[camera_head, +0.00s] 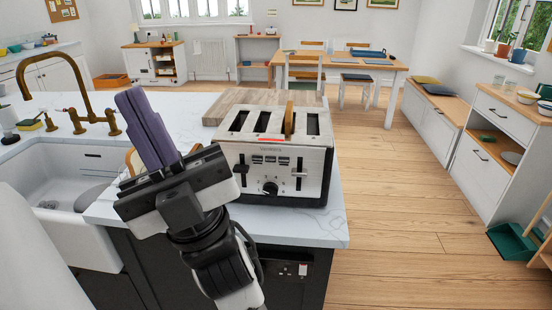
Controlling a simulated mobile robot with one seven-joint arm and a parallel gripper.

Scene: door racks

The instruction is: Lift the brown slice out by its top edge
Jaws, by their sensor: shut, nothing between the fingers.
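A silver toaster (255,160) with black slots and levers stands on the white marble counter. The brown slice (289,119) stands upright in one of its slots on the right half, with its top edge showing above the metal top. The slice's lower part is hidden inside the toaster. My gripper (131,96) is to the left of the toaster, its purple fingers pointing up and together. It is shut and empty, apart from the slice and the toaster.
A wooden board (240,97) lies behind the toaster. A sink (70,195) with a brass tap (50,85) is at the left. The counter's right edge is close beside the toaster. A round wooden item, partly hidden, sits behind my gripper.

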